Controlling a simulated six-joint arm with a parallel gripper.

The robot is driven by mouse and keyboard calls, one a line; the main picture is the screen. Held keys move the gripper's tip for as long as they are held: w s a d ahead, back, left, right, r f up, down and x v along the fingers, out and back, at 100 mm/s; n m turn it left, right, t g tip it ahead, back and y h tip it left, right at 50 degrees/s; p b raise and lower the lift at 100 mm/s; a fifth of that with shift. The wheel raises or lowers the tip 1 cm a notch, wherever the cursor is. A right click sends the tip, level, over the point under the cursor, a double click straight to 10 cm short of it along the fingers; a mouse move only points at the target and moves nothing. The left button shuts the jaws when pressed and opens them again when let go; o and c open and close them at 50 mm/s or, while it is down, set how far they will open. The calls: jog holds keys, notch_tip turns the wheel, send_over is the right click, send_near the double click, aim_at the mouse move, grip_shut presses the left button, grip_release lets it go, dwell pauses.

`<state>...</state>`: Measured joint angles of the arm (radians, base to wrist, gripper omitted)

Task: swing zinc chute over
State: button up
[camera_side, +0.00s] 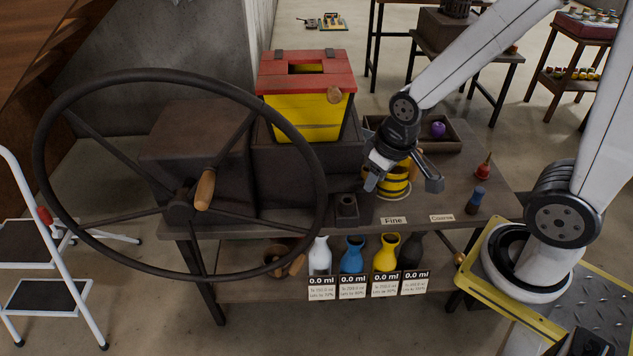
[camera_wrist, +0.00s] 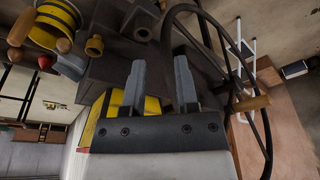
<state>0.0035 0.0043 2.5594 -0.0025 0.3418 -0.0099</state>
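I cannot pick out a zinc chute for certain in either view. A small dark hollow fitting (camera_side: 347,206) stands on the bench left of my gripper. The striped pot (camera_wrist: 52,24) shows there at the upper left, away from the fingers.
A large dark handwheel (camera_side: 322,170) with a wooden handle (camera_side: 204,190) fills the left. A yellow bin (camera_side: 305,117) with a red lid stands at the back. Labels Fine (camera_side: 393,220) and Coarse (camera_side: 441,218) mark the bench front. Several bottles, including a yellow one (camera_side: 385,252), stand below.

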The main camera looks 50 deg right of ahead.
jog(key=shift+w+d+f, duration=0.15)
jog(key=shift+d, duration=0.05)
jog(key=c, duration=0.3)
jog(key=shift+w+d+f+n, duration=0.15)
jog(key=shift+d+n, duration=0.05)
jog(key=shift+n, duration=0.1)
grip_shut()
jog(key=w+d+f+n+t+h, duration=0.1)
jog(key=w+d+f+n+t, duration=0.35)
jog(key=d+f+n, duration=0.55)
jog(key=s+d+f+n+t+h, duration=0.1)
jog(key=s+d+f+n+t, duration=0.3)
jog(key=d+n+t, duration=0.3)
jog(key=shift+s+d+f+n+h, duration=0.15)
jog(key=shift+d+f+n+h, duration=0.45)
jog(key=shift+n, duration=1.1)
jog(key=shift+d+r, duration=0.15)
jog(key=shift+r, duration=0.05)
